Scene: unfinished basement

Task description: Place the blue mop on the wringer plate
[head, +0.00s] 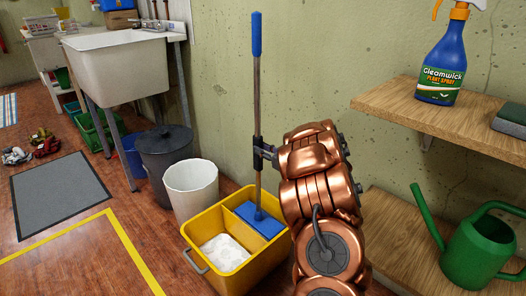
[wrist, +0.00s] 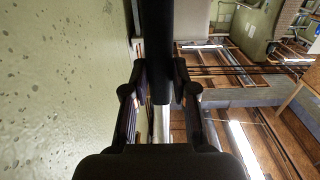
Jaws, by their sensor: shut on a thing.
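The blue mop (head: 257,85) stands nearly upright, with a blue grip on top, a grey pole and a flat blue head (head: 258,218). My gripper (head: 264,153) is shut on the pole about midway down. In the wrist view my gripper (wrist: 160,92) closes around a dark section of the mop's pole (wrist: 157,45). The mop head is within the outline of the back-right part of the yellow bucket (head: 252,270); I cannot tell whether it touches the bottom. The white, dotted wringer plate (head: 224,252) lies in the bucket's front-left part, beside the mop head.
A white bin (head: 191,190) and a dark lidded bin (head: 167,160) stand behind the bucket, left. Wooden shelves (head: 400,105) at right hold a spray bottle (head: 443,65) and a green watering can (head: 475,250). The concrete wall (head: 225,100) is close behind the mop.

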